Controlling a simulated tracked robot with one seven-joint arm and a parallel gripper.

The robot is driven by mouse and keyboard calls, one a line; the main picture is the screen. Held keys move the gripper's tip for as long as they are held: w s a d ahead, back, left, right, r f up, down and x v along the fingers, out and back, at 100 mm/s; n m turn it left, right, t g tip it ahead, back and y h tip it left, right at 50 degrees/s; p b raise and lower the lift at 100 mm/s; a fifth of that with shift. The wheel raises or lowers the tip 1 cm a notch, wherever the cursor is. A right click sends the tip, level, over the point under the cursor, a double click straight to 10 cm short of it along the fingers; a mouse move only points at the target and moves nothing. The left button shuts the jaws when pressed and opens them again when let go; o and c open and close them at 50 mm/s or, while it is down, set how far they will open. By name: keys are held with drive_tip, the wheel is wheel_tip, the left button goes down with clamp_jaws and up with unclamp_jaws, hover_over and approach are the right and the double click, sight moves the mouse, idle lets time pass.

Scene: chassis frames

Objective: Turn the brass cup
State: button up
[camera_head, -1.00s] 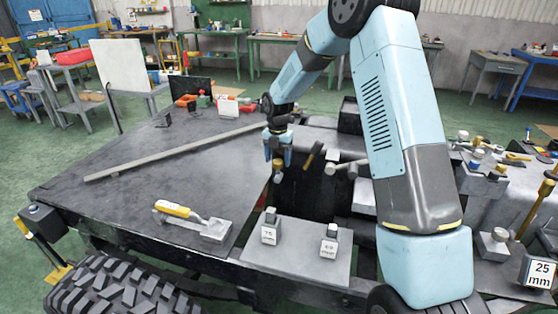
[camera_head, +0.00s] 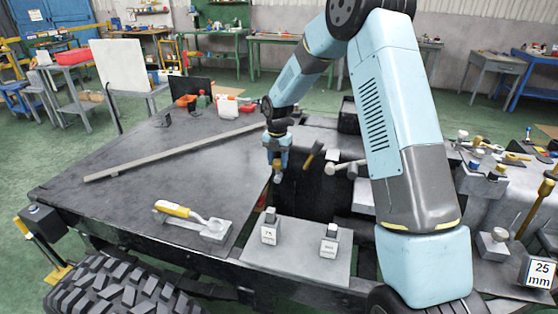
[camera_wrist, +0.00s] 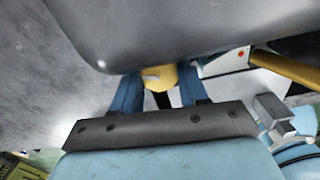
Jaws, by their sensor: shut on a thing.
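My gripper (camera_head: 277,166) points down over the dark opening beside the grey deck. In the wrist view its two blue fingers (camera_wrist: 158,95) are closed on the sides of a yellow brass-coloured piece, which I take to be the brass cup (camera_wrist: 158,76). In the head view only a small brass and grey bit of the cup (camera_head: 277,178) shows below the fingers. A large grey rounded shape hides the upper part of the wrist view, so the cup's full shape and its seat cannot be seen.
A long grey bar (camera_head: 185,152) lies across the deck. A yellow-handled tool (camera_head: 180,210) lies nearer the front. Two labelled blocks (camera_head: 270,231) (camera_head: 329,245) stand on a grey plate. A dark-headed tool with a brownish handle (camera_head: 313,154) is close right of my gripper.

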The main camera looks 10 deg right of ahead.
sight(278, 161)
drive_tip(key=shift+m, duration=1.6)
drive_tip(key=shift+c, duration=0.3)
drive_tip(key=o, duration=1.1)
drive_tip(key=shift+c, duration=0.2)
drive_tip(key=shift+r, duration=0.1)
drive_tip(key=shift+r, duration=3.85)
